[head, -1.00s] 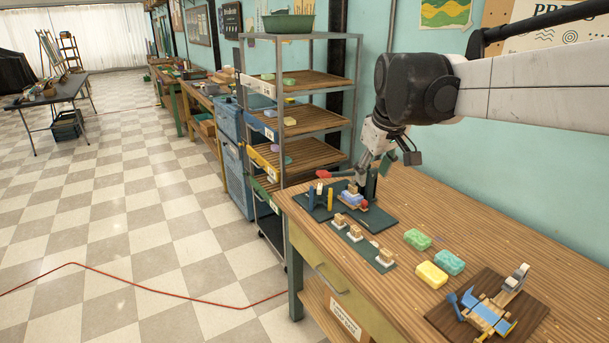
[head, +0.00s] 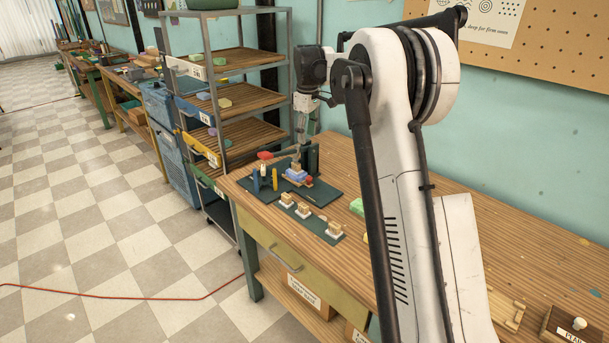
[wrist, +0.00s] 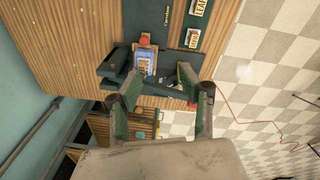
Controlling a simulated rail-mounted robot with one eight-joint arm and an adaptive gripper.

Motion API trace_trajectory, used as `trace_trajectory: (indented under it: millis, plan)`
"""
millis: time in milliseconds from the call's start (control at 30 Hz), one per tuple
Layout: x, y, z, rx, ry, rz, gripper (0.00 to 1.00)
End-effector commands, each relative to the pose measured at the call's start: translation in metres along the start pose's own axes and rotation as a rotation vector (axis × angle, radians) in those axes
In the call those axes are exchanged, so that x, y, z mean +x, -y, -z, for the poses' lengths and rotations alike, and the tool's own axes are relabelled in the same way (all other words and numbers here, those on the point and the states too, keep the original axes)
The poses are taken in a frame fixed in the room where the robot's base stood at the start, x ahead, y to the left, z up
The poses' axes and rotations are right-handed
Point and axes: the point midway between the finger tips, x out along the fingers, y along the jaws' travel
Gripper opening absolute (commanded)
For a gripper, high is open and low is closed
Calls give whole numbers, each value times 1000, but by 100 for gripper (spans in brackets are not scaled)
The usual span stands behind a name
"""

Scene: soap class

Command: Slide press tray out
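The press stands on a dark green base (head: 322,194) at the table's far left corner. Its tray, with a blue block and a red knob, shows in the head view (head: 299,177). In the wrist view the blue tray (wrist: 143,59) lies beyond the fingertips, its red knob pointing away from them. A red-handled lever (head: 269,155) sticks out to the left above the base. My gripper (wrist: 160,98) is open and empty in the wrist view, with its green-padded fingers wide apart. In the head view it is above and behind the press, and its fingertips are hard to make out.
Three stamps stand on a green strip (head: 318,227) in front of the press. A shelf rack (head: 240,90) stands close to the left. My arm hides much of the table's right part. A green soap block (head: 356,206) shows beside it.

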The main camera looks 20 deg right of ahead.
Motion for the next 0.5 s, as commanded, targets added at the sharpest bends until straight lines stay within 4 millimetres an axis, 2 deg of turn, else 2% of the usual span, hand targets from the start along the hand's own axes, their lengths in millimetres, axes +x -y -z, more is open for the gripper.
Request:
trace_trajectory:
  millis: [33, 200, 333, 500]
  plan:
    - [11, -12, 2, -12, 9, 10, 39]
    - [46, -39, 4, -62, 36, 43, 39]
    - [64, -52, 3, -89, 49, 61, 39]
    - [76, -59, 2, -104, 56, 72, 39]
